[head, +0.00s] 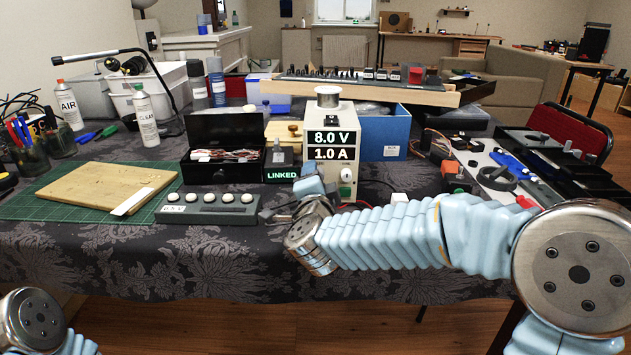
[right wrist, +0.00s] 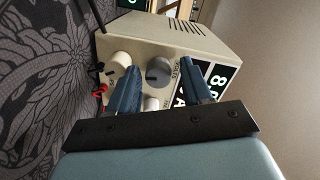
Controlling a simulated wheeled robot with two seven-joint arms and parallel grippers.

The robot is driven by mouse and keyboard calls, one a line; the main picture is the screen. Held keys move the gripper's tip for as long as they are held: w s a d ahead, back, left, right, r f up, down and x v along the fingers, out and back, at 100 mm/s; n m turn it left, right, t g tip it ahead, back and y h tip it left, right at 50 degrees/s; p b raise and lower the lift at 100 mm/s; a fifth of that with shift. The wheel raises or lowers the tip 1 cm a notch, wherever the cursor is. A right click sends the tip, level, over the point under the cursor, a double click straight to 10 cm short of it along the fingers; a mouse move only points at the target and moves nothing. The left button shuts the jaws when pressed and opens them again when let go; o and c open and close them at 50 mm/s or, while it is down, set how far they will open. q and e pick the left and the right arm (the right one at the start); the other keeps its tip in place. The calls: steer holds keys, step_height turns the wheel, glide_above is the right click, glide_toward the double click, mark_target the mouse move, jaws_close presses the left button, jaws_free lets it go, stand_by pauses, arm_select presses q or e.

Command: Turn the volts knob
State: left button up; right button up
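The cream power supply (head: 344,122) stands mid-table in the head view, its display reading 8.0 V and 1.0 A. In the right wrist view the same box (right wrist: 190,38) appears turned sideways. A round grey knob (right wrist: 158,72) is on its front, with small lettering beside it that I cannot read for certain. A white knob (right wrist: 120,64) is beside it. My right gripper (right wrist: 160,68) is open, its blue fingers on either side of the grey knob; I cannot tell whether they touch it. In the head view my right gripper (head: 306,187) hides part of the front. My left gripper is out of view.
A grey button box (head: 207,208) and an open black case (head: 222,150) are left of the supply. A small box reading LINKED (head: 281,173) stands close by. Red leads (right wrist: 100,90) run beside the supply.

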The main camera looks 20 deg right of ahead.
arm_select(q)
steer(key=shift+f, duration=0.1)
arm_select(e)
steer(key=shift+d+f, duration=0.15)
steer(key=shift+f, duration=0.1)
